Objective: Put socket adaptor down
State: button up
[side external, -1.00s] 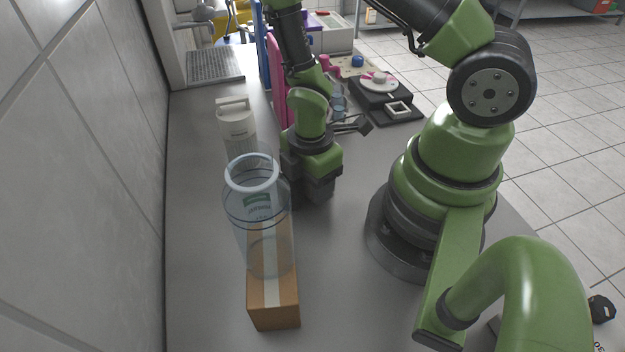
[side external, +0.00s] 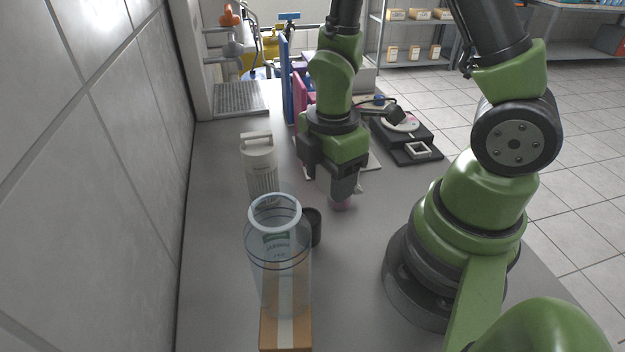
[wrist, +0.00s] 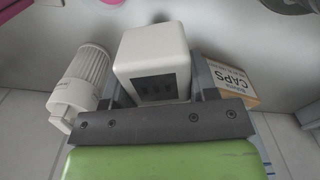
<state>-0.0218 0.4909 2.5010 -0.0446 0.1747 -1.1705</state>
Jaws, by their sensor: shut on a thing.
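The socket adaptor (wrist: 155,60) is a white block with rounded edges and a dark face with several openings. In the wrist view it sits between the finger tips of my gripper (wrist: 162,95), which is shut on it. In the side external view my gripper (side external: 338,182) points down over the bench, right of the white canister. The adaptor cannot be made out there, as the gripper hides it.
A white ribbed canister (side external: 259,165), a clear jar (side external: 280,255), a cardboard box (side external: 286,335) and a dark cylinder (side external: 313,226) stand at the left. The box reads "CAPS" in the wrist view (wrist: 228,72). A black device (side external: 412,143) lies behind right. Bare bench lies right of the jar.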

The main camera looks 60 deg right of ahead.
jog(key=w+r+m, duration=0.2)
jog(key=w, duration=0.3)
jog(key=w+r+m, duration=0.3)
jog(key=w, duration=0.2)
jog(key=w+r+m, duration=0.2)
jog(key=w+m, duration=0.1)
jog(key=w, duration=0.3)
jog(key=shift+a+r, duration=0.3)
jog(key=shift+a, duration=0.1)
jog(key=w+d+f+n, duration=0.4)
jog(key=d+n, duration=0.2)
jog(key=n, duration=1.2)
jog(key=w+d+f+n, duration=0.3)
jog(key=w+d+n, duration=0.2)
jog(key=n, duration=1.3)
jog(key=shift+m, duration=0.4)
notch_tip(320, 180, down, 10)
jog(key=shift+f, duration=0.1)
jog(key=o, duration=1)
